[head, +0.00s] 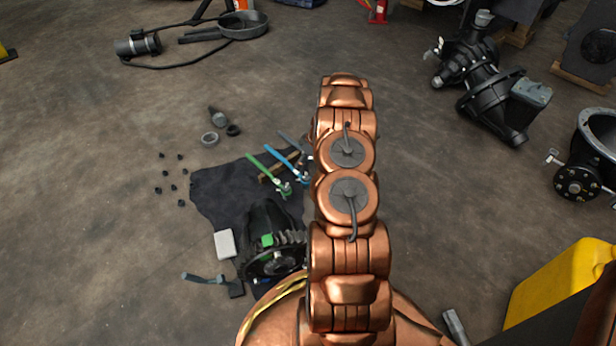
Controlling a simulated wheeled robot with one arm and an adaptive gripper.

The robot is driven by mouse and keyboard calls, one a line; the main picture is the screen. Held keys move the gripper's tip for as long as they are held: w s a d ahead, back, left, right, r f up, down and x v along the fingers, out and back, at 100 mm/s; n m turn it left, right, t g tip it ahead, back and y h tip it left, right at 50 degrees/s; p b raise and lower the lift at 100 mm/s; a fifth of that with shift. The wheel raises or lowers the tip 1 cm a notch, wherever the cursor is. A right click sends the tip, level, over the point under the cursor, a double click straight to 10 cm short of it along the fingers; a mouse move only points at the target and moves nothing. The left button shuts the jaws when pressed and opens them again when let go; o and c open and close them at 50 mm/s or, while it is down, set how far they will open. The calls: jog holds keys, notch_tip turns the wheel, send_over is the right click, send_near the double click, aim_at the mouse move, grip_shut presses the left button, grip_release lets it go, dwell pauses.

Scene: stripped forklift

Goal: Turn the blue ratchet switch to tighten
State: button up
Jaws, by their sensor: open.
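The blue ratchet (282,159) lies on a dark cloth (222,190) on the floor, left of my arm. Its handle slants down to the right and its head (303,178) ends close beside my arm in the picture. The switch on it is too small to make out. My copper arm rises up the middle of the head view. My gripper does not show; it is out of sight beyond the arm links.
A green ratchet (264,170) lies left of the blue one. A black gear housing (272,235), a white block (225,244) and a hammer (215,281) are nearby. Several small nuts (173,187) lie left of the cloth. A yellow part (560,285) stands at right.

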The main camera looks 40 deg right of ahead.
send_near(306, 178)
jog(key=shift+h, duration=0.3)
jog(key=b+x, duration=0.3)
jog(key=x, duration=0.4)
jog(key=shift+w+a+f, duration=0.15)
jog(key=shift+a+f, duration=0.05)
jog(key=shift+f, duration=0.15)
grip_shut()
